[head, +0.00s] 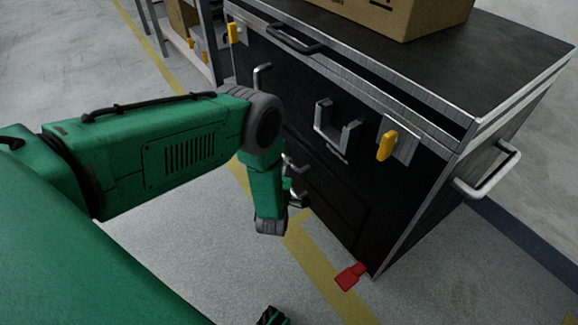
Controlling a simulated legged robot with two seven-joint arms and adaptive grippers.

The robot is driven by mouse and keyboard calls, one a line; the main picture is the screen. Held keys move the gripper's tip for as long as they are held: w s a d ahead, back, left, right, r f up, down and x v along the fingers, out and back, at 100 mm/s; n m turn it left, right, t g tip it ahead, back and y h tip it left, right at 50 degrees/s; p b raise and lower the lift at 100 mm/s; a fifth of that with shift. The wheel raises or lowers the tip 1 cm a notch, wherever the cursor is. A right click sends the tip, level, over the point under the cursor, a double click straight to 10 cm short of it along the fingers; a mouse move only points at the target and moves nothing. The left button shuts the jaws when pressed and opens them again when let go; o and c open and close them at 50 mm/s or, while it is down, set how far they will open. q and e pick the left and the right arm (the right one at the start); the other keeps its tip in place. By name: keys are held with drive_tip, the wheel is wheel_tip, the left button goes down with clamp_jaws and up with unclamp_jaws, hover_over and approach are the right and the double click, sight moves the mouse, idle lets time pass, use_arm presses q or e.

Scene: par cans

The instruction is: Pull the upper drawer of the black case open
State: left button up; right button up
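The black case (400,200) with silver edges stands at the right, its front facing my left arm. Its front carries a U-shaped metal bracket (337,140), and a lower drawer-like panel (335,205) shows beneath. No drawer visibly stands out from the front. My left gripper (296,188) is close to the lower front of the case, largely hidden behind my green wrist. Small grey metal parts show beside it; I cannot tell whether they are fingers or a drawer handle, or whether they touch. My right gripper is not in view.
A cardboard box (405,15) sits on the case top. Yellow latches (387,146) and a side handle (487,175) stick out from the case. A red piece (350,276) is at its lower front corner. A shelf (190,45) stands behind left. Floor in front is clear.

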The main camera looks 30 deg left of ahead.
use_arm(q)
drive_tip(key=shift+b+x, duration=0.4)
drive_tip(key=shift+x, duration=0.85)
drive_tip(key=shift+w, duration=0.4)
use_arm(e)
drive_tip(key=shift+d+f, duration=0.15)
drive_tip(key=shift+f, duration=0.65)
